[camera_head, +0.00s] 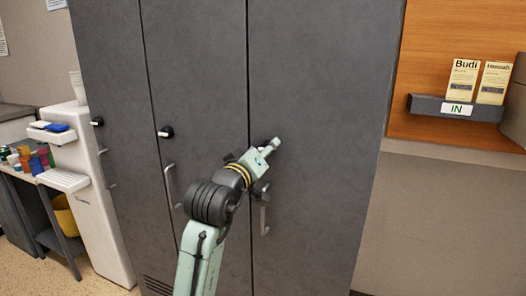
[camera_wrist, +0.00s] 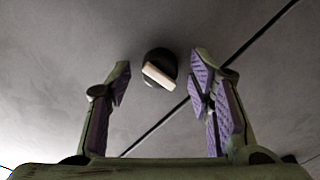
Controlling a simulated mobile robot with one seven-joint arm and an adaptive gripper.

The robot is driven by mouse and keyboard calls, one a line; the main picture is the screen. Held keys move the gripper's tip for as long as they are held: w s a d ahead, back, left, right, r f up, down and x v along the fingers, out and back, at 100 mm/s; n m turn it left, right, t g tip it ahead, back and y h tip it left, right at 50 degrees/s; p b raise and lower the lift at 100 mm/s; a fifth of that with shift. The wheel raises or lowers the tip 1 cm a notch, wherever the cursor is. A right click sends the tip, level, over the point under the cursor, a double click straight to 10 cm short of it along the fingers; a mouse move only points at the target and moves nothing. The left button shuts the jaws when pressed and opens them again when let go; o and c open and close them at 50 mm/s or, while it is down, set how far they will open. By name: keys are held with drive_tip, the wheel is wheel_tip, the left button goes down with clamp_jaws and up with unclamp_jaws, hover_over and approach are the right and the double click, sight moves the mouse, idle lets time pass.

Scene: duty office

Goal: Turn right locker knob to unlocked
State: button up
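The right locker (camera_head: 320,90) is a tall grey door with a metal handle (camera_head: 264,212). Its knob is hidden behind my arm in the head view. In the wrist view a round black knob (camera_wrist: 158,57) with a pale bar across it sits on the grey door. The bar slants from upper left to lower right. My gripper (camera_wrist: 161,72) is open, with its purple-padded fingers on either side of the knob. Gaps show between both fingers and the knob, so it holds nothing. The fingers are not clearly visible in the head view.
The middle locker knob (camera_head: 166,132) and left locker knob (camera_head: 97,122) are black with pale bars. The middle handle (camera_head: 171,186) projects left of my arm. A white unit (camera_head: 103,200) stands at left. A sign shelf (camera_head: 455,108) is on the right wall.

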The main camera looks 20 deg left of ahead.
clamp_jaws()
idle(0.4)
drive_tip(key=shift+m, duration=0.3)
drive_tip(key=shift+m+b, duration=4.3)
drive_tip(key=shift+m, duration=4.3)
